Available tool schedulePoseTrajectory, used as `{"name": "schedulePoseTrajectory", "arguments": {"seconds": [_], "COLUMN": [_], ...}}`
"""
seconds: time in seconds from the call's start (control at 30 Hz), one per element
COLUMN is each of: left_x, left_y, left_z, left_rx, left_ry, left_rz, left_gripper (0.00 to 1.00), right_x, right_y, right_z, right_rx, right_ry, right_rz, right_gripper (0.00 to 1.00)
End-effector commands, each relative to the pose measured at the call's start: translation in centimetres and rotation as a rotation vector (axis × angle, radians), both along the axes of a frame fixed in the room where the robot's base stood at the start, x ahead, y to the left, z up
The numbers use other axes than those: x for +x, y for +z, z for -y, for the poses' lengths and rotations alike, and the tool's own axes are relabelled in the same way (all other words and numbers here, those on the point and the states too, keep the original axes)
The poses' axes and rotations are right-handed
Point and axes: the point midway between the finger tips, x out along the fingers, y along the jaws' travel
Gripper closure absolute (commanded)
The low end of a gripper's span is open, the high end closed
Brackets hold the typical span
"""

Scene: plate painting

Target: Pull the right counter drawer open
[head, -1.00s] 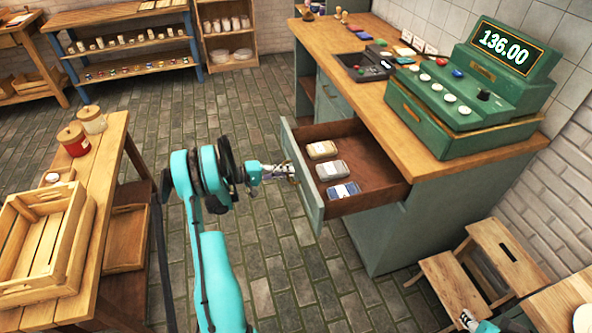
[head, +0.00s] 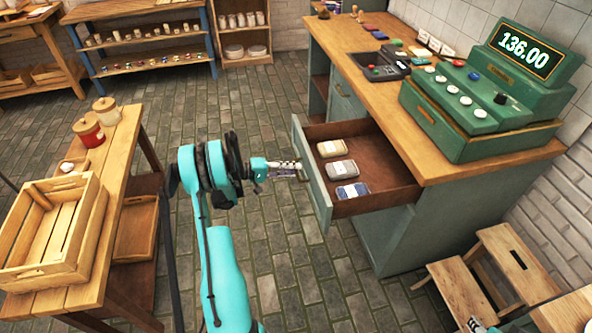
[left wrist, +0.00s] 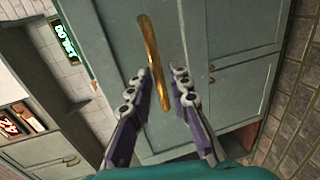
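The right counter drawer (head: 317,187) stands pulled well out of the green counter in the head view. Three small packets (head: 341,170) lie inside. My left gripper (head: 300,168) is at the outside of the drawer front. In the left wrist view its two fingers (left wrist: 159,80) are spread apart, one on each side of the brass handle (left wrist: 149,45), with gaps showing, so it looks open. Whether a finger touches the handle is hard to tell. Of my right arm only a small piece shows at the bottom edge of the head view; its finger state is unclear.
A green cash register (head: 480,100) and a card terminal (head: 382,66) stand on the wooden countertop (head: 385,110). A step stool (head: 490,265) is at the lower right. A table with a wooden crate (head: 50,235) and jars is at the left. The paved floor between is clear.

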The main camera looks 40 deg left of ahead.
Motion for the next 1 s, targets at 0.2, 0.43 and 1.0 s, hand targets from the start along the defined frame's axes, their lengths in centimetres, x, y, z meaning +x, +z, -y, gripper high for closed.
{"name": "schedulePoseTrajectory", "arguments": {"seconds": [0.2, 0.43, 1.0], "left_x": [-3.7, -7.0, -8.1], "left_y": [1.0, 1.9, 2.2], "left_z": [-3.0, -5.5, -6.3], "left_rx": [0.0, 0.0, 0.001], "left_ry": [0.005, 0.003, 0.001], "left_rz": [0.0, -0.001, -0.001], "left_gripper": [0.81, 0.81, 0.81], "right_x": [0.0, 0.0, 0.0], "right_y": [0.0, 0.0, 0.0], "right_z": [0.0, 0.0, 0.0], "right_rx": [0.0, 0.0, 0.0], "right_ry": [0.0, 0.0, 0.0], "right_rz": [0.0, 0.0, 0.0], "right_gripper": [0.6, 0.6, 0.6]}}
